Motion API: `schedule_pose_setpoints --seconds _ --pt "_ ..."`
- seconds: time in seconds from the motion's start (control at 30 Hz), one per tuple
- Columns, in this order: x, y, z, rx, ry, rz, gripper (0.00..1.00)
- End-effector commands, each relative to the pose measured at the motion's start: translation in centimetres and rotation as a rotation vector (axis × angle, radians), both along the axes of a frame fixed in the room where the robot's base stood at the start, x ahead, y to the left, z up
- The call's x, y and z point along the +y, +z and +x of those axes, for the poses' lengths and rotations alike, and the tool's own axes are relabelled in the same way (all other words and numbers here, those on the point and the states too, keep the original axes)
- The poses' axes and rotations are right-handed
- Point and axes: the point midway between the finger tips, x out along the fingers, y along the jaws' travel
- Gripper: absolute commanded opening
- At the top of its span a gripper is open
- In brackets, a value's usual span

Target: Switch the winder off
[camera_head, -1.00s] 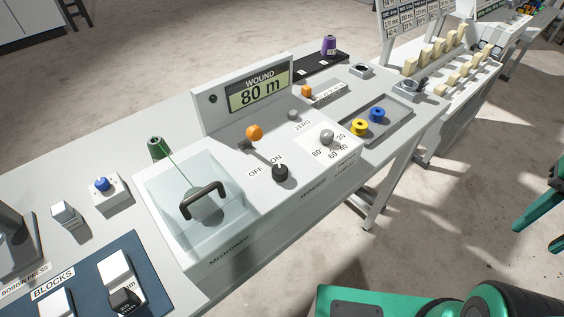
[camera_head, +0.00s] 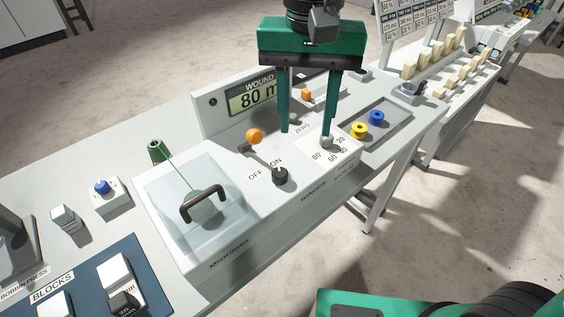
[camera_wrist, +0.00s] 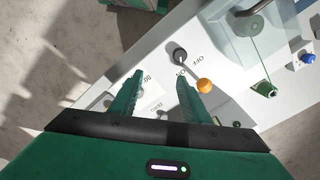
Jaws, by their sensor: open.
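The winder (camera_head: 222,238) is a white box whose display (camera_head: 252,98) reads 80 m. My gripper (camera_head: 306,138) points down, open and empty, over the winder top, right of the ball, near the ZERO label and grey dial knob (camera_head: 327,141). In the wrist view, the orange ball (camera_wrist: 204,86) is just right of the right finger, apart from the jaws.
A clear-covered compartment with a black handle (camera_head: 202,203) and a green thread cone (camera_head: 157,150) are to the left. A tray (camera_head: 393,122) with yellow and blue spools lies to the right. The display panel stands behind the switch.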

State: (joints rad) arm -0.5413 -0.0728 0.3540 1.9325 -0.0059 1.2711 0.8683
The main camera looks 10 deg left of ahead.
Motion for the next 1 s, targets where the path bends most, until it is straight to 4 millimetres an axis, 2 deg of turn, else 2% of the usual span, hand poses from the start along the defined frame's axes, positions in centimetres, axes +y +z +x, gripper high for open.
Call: schedule_pose_setpoints --seconds 0.03,0.1,0.2,0.37,0.8,1.0 --pt "1.7 0.2 -0.9 0.004 0.023 0.004 0.43" --pt "3.1 0.5 -1.9 0.008 0.038 0.008 0.43" --pt "4.0 0.5 -2.5 0.011 0.048 0.009 0.43" --pt "4.0 -0.9 -2.6 0.013 0.048 0.007 0.43" --pt "3.9 -8.2 -2.5 0.012 0.047 0.007 0.43" --pt "3.9 -9.8 -2.5 0.010 0.047 0.009 0.43"
